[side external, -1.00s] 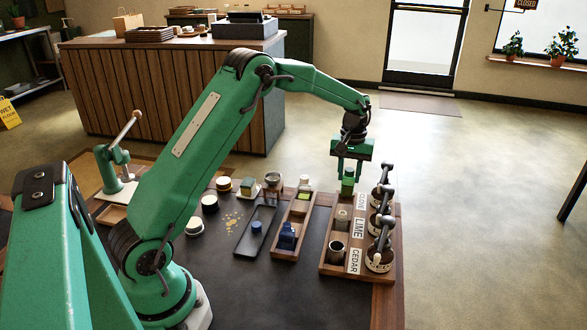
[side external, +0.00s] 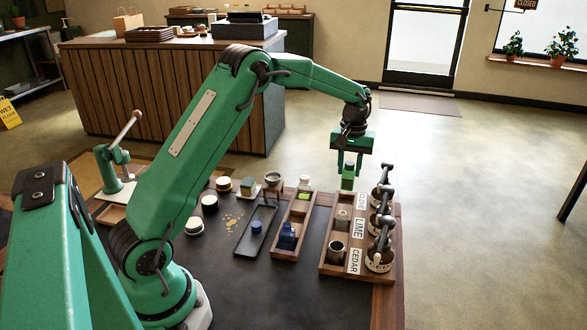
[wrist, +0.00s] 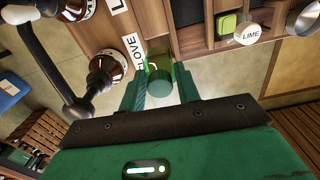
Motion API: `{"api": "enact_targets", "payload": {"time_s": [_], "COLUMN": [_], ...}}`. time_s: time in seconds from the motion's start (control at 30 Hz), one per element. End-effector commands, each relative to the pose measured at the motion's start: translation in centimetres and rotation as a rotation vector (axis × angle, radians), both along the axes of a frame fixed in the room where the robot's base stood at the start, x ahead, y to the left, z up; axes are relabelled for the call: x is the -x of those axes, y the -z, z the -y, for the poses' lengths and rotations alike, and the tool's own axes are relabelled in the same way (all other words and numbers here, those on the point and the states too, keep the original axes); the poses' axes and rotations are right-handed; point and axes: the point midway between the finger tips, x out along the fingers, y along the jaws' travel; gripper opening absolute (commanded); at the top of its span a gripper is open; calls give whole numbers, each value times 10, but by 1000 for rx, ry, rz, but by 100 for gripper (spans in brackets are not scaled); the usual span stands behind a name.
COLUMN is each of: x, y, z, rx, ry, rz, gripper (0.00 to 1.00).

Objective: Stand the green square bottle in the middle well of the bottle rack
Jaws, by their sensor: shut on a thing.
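My gripper (side external: 349,160) is shut on a translucent green bottle (side external: 348,182). It holds the bottle upright above the far end of the labelled wooden rack. In the wrist view, the green bottle (wrist: 159,82) sits between the fingertips and looks rounded there. The narrow wooden bottle rack (side external: 276,250) stands left of the labelled rack. A dark blue bottle (side external: 287,237) is in its near well, and a bright green thing (side external: 303,196) is at its far end. Its middle well (side external: 294,213) looks empty.
A black tray (side external: 247,240) with a blue item lies further left.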

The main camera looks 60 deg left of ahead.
Motion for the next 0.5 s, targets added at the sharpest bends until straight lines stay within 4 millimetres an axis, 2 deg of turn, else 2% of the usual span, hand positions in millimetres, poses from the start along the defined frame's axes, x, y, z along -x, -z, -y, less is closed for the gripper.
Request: {"api": "enact_targets", "payload": {"time_s": [0.27, 0.5], "x": [21, 61], "y": [-5, -9], "z": [-5, -10], "rx": [0, 0], "ry": [-8, -20], "rz": [1, 1], "gripper": [12, 12]}}
